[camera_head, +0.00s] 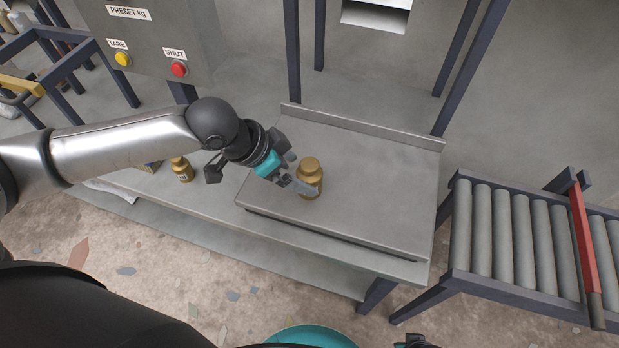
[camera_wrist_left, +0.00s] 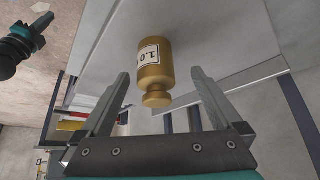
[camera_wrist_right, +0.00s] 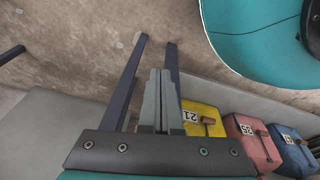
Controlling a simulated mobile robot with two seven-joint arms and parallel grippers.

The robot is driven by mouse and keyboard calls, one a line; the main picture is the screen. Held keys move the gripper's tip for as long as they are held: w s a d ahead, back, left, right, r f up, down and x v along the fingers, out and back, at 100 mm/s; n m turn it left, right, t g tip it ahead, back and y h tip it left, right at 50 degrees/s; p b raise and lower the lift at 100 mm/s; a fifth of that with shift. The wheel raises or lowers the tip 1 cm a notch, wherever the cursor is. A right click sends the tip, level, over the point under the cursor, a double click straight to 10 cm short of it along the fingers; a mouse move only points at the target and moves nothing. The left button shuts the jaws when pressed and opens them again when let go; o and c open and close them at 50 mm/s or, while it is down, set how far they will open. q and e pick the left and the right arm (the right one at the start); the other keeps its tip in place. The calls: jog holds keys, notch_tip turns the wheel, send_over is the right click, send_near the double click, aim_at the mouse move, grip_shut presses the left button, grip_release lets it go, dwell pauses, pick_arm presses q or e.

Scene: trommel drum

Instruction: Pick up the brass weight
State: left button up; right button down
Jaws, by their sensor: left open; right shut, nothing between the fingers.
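A brass weight (camera_head: 309,178) with a narrow neck and knob stands upright on the flat grey platform (camera_head: 380,170). In the left wrist view the weight (camera_wrist_left: 153,75) shows a white label reading "1.0". My left gripper (camera_head: 302,187) is open beside it, with fingertips close to its left side in the head view. In the left wrist view the weight lies between the lines of the two fingers; I cannot tell whether they touch it. A second brass weight (camera_head: 182,169) stands on the bench farther left. My right gripper (camera_wrist_right: 161,75) is shut and empty, away from the weights.
A roller conveyor (camera_head: 530,235) with a red bar (camera_head: 582,235) stands at the right. A control box (camera_head: 150,40) with yellow and red buttons is behind my left arm. Yellow (camera_wrist_right: 203,120), pink (camera_wrist_right: 250,140) and blue (camera_wrist_right: 292,150) numbered blocks show in the right wrist view.

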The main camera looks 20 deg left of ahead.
aim_at(309, 180)
pick_arm(q)
jog(key=shift+w+d+f+b, duration=0.1)
jog(key=shift+d+f+b, duration=0.25)
jog(key=shift+f, duration=0.2)
jog(key=shift+w+d+f+b, duration=0.1)
jog(key=shift+d+f+b, duration=0.25)
jog(key=shift+f, duration=0.2)
jog(key=shift+b+x, duration=0.6)
jog(key=shift+x, duration=0.5)
pick_arm(e)
notch_tip(309, 180, up, 5)
jog(key=w+a, duration=0.2)
jog(key=shift+w+a, duration=0.15)
jog(key=shift+w, duration=0.2)
pick_arm(q)
grip_shut()
